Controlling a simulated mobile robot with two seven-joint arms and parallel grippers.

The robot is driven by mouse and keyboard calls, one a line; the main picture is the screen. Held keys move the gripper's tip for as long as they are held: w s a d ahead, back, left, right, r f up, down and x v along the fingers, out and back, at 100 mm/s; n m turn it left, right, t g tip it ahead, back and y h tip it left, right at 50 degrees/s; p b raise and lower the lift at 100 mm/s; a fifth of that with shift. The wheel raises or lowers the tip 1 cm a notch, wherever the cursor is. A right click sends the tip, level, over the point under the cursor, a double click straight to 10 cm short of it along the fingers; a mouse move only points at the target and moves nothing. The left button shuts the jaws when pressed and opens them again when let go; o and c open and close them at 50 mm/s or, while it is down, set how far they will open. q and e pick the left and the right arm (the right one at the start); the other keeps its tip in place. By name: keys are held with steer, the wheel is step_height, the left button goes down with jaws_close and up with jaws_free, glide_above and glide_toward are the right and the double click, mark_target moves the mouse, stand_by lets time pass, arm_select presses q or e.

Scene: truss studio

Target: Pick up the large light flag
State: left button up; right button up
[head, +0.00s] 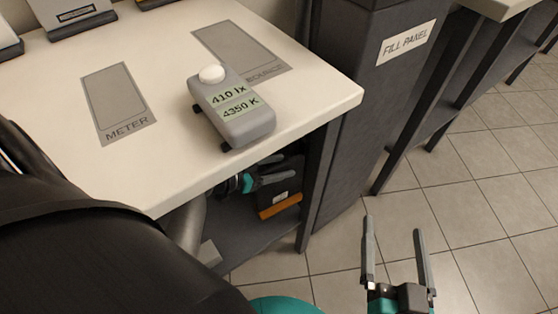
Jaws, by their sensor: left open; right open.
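No object that I can clearly identify as the large light flag is in the head view. My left gripper (282,167) is below the front edge of the white tabletop, partly hidden by it, with its open fingers pointing right. Close below its fingers is a dark item with an orange-brown edge (280,206); I cannot tell what it is or whether they touch. My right gripper (393,228) is open and empty over the tiled floor at the lower right.
A grey light meter (245,124) reading 410 lx and 4350 K stands on the tabletop (170,185). A grey METER mark (117,95) lies left of it. A dark column labelled FILL PANEL (405,42) and table legs stand right. Floor tiles (480,190) there are clear.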

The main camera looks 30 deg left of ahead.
arm_select(q)
steer(key=shift+c, duration=0.3)
jaws_close()
stand_by(1.1)
